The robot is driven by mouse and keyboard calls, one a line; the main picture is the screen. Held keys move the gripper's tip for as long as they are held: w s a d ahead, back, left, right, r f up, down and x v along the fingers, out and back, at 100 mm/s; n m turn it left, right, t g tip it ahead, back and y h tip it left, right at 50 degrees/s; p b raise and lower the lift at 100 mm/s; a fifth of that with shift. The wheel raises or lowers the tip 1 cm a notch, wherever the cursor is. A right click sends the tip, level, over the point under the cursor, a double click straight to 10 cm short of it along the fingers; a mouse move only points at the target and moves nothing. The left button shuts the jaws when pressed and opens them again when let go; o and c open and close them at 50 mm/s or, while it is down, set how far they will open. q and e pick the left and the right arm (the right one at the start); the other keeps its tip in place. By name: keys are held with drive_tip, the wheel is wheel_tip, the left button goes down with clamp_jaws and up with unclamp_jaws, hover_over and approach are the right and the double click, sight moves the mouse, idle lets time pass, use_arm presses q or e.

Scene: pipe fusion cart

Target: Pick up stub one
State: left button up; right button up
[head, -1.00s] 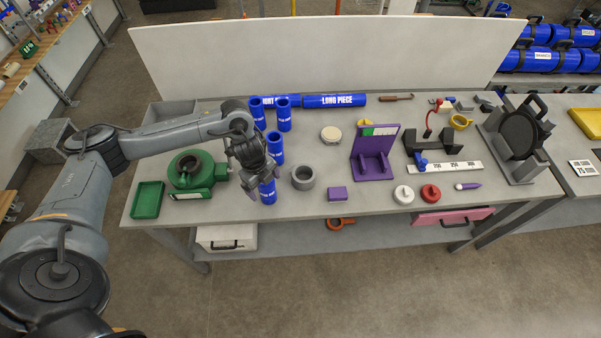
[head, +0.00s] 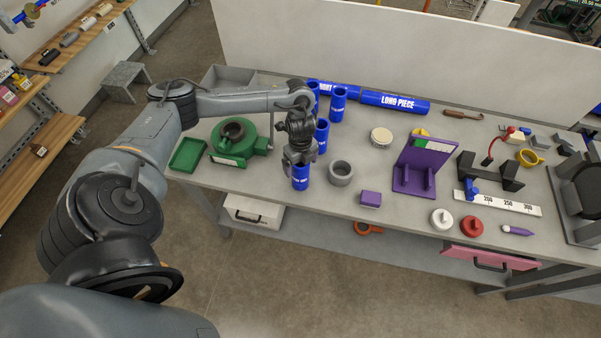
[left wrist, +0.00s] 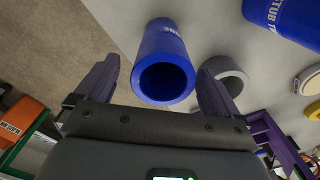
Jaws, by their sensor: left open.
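Stub one, a short blue tube with white lettering (head: 300,178), stands upright near the table's front edge in the head view. In the left wrist view its open end faces the camera (left wrist: 165,70), with part of the word "ONE" on its side. My left gripper (head: 299,158) is right over it, pointing down. In the left wrist view its two dark purple fingers (left wrist: 155,88) are apart, one on each side of the tube, with a visible gap on the left. Whether the right finger touches is unclear. My right gripper is not in view.
A grey ring (head: 341,173) stands close to the right of the stub. Another blue stub (head: 321,135) stands behind it. A green fixture (head: 232,140) is to the left. A purple block (head: 371,199) lies to the right.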

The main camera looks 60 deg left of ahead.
use_arm(q)
drive_tip(key=shift+w+a+f, duration=0.1)
drive_tip(key=shift+a+f, duration=0.05)
drive_tip(key=shift+f, duration=1.8)
drive_tip(key=c, duration=1.2)
